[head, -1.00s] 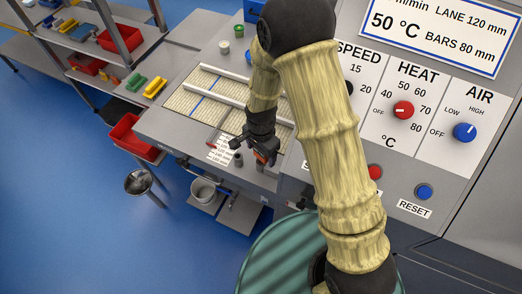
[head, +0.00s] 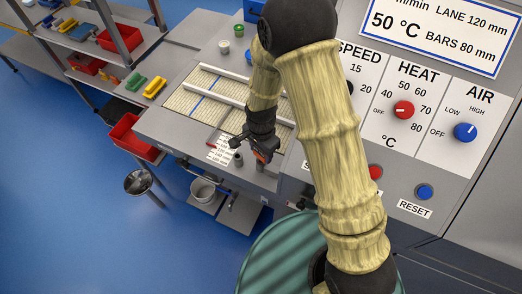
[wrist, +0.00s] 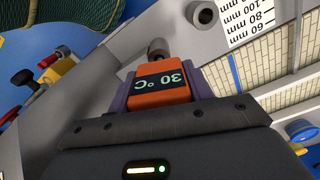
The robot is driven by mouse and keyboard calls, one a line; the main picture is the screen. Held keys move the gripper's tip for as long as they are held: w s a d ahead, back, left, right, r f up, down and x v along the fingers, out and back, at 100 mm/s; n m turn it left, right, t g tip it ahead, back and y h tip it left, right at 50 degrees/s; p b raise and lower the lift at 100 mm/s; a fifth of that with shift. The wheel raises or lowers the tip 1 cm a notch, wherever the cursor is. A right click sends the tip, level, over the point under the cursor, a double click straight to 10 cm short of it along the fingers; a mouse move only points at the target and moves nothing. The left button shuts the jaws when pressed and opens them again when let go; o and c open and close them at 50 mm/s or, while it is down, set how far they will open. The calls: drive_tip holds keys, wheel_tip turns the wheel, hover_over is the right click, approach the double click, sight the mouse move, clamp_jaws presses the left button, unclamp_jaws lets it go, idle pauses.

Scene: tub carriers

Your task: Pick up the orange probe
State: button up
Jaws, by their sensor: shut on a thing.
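The orange probe (wrist: 160,84) has a dark display reading 30 °C. In the wrist view it sits between the two fingers of my gripper (wrist: 162,92), which are shut on its sides. A short dark round piece shows just beyond the probe's far end; I cannot tell whether it is part of the probe. In the head view my gripper (head: 254,147) is over the front edge of the bench, with a bit of the orange probe (head: 262,157) at its lower right. I cannot tell whether the probe is clear of the surface below.
A printed mm scale (head: 221,150) lies left of my gripper. Behind it is a mesh belt (head: 190,103) with white bars. The heat control panel (head: 410,105) stands close on the right. A bucket (head: 203,190) and a red bin (head: 128,135) are below left.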

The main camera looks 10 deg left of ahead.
wheel_tip(320, 180, up, 10)
drive_tip(key=b, duration=0.3)
drive_tip(key=shift+f, duration=0.2)
idle(0.5)
wheel_tip(320, 180, down, 4)
drive_tip(key=b, duration=0.4)
drive_tip(key=shift+s+r, duration=0.15)
drive_tip(key=shift+r, duration=0.05)
